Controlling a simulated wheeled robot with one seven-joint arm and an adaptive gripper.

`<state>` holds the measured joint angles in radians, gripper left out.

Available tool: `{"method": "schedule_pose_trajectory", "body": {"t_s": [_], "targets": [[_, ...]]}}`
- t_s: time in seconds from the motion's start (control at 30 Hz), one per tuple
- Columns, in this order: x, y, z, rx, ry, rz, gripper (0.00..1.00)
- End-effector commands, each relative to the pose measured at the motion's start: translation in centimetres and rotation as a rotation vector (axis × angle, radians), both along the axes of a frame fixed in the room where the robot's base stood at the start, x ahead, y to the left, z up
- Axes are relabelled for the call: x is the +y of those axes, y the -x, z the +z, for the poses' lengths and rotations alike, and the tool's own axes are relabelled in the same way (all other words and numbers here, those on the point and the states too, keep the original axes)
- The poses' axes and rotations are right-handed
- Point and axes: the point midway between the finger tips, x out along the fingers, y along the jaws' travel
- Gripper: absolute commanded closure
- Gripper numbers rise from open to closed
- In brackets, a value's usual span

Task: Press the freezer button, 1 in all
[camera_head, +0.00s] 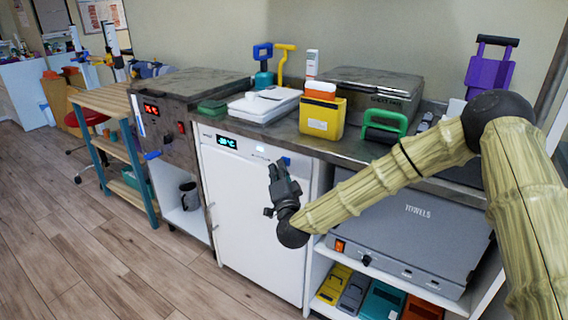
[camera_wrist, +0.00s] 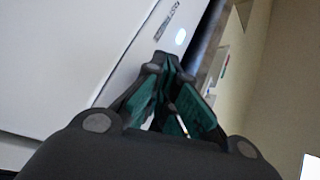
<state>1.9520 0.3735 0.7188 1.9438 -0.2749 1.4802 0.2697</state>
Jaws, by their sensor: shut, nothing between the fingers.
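The white freezer (camera_head: 253,225) stands under the counter, with a lit temperature display (camera_head: 227,142) at its top left. A small glowing oval, which looks like the freezer button (camera_head: 260,148), sits on the top strip to the right of the display. In the wrist view the glowing button (camera_wrist: 180,37) lies just beyond the fingertips, beside a dark label. My gripper (camera_head: 275,169) is shut and empty in front of the upper right of the freezer, and its fingertips meet in the wrist view (camera_wrist: 163,61). I cannot tell the exact gap to the front.
A small blue piece (camera_head: 286,161) shows beside my gripper on the freezer's top strip. The counter (camera_head: 228,122) above holds a yellow box (camera_head: 322,117) and a green-handled item (camera_head: 384,126). A grey towel unit (camera_head: 420,225) stands to the right. The wooden floor (camera_head: 90,235) is open at left.

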Motion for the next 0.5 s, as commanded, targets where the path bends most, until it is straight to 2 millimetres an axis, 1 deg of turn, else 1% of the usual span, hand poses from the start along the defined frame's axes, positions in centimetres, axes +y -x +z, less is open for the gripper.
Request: {"method": "schedule_pose_trajectory", "body": {"t_s": [0.2, 0.5], "targets": [[0.1, 0.2, 0.0, 0.0, 0.0, -0.001, 1.0], [0.9, 1.2, 0.0, 0.0, 0.0, 0.001, 1.0]]}}
